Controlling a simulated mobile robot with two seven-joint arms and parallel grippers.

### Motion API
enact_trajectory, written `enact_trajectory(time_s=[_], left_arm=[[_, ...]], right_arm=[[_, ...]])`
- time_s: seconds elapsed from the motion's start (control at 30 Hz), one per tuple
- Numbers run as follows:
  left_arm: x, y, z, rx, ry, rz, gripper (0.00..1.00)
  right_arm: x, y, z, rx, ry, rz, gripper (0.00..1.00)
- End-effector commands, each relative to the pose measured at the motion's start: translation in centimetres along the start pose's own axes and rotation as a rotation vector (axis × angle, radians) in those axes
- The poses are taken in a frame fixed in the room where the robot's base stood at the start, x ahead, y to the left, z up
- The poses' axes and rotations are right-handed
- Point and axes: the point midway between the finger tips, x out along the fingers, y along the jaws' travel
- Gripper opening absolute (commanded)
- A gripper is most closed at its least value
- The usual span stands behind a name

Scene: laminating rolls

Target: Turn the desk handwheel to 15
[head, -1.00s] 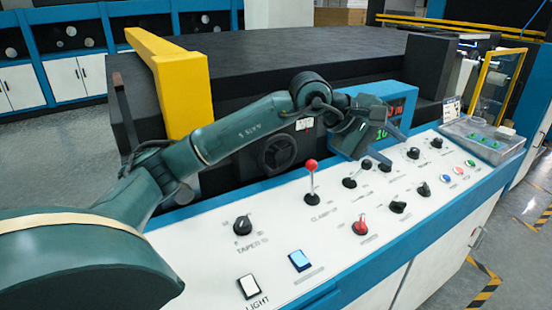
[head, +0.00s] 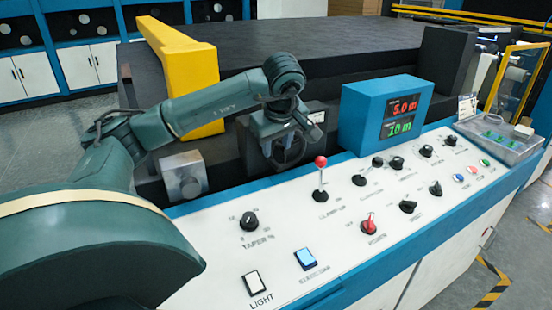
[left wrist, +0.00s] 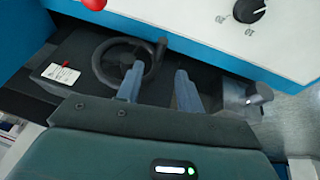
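The black handwheel (left wrist: 126,62), a spoked ring with a small knob handle on its rim, is on a dark panel in the left wrist view. In the head view it is mostly hidden behind my left gripper (head: 284,158). The left gripper also shows in the left wrist view (left wrist: 158,78), its two fingers apart. One finger overlaps the wheel's lower rim in that picture; I cannot tell whether it touches. A blue display box (head: 363,116) reads 5.0 m in red and 10 m in green. My right gripper is out of view.
The white control desk (head: 285,235) has a red-knobbed lever (head: 320,162) just right of my gripper, plus several dials and buttons. A metal block (head: 184,176) stands left of the wheel. A yellow beam (head: 190,85) lies behind my arm.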

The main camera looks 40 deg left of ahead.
Motion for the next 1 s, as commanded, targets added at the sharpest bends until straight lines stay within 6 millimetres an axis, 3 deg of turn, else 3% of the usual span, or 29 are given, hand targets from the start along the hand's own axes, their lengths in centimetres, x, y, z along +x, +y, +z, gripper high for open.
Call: enact_trajectory(time_s=[0.2,0.4,0.73,1.0], left_arm=[[4.1,-0.1,0.0,0.001,0.0,-0.003,0.37],[6.0,0.0,0.0,0.001,-0.001,0.0,0.37],[6.4,0.0,0.1,0.001,-0.001,0.001,0.37],[6.4,0.0,0.1,0.001,-0.001,0.002,0.16]], right_arm=[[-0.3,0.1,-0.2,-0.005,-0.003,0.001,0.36],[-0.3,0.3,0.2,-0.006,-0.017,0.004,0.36],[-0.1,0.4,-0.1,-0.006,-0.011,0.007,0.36],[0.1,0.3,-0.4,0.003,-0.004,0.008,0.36]])
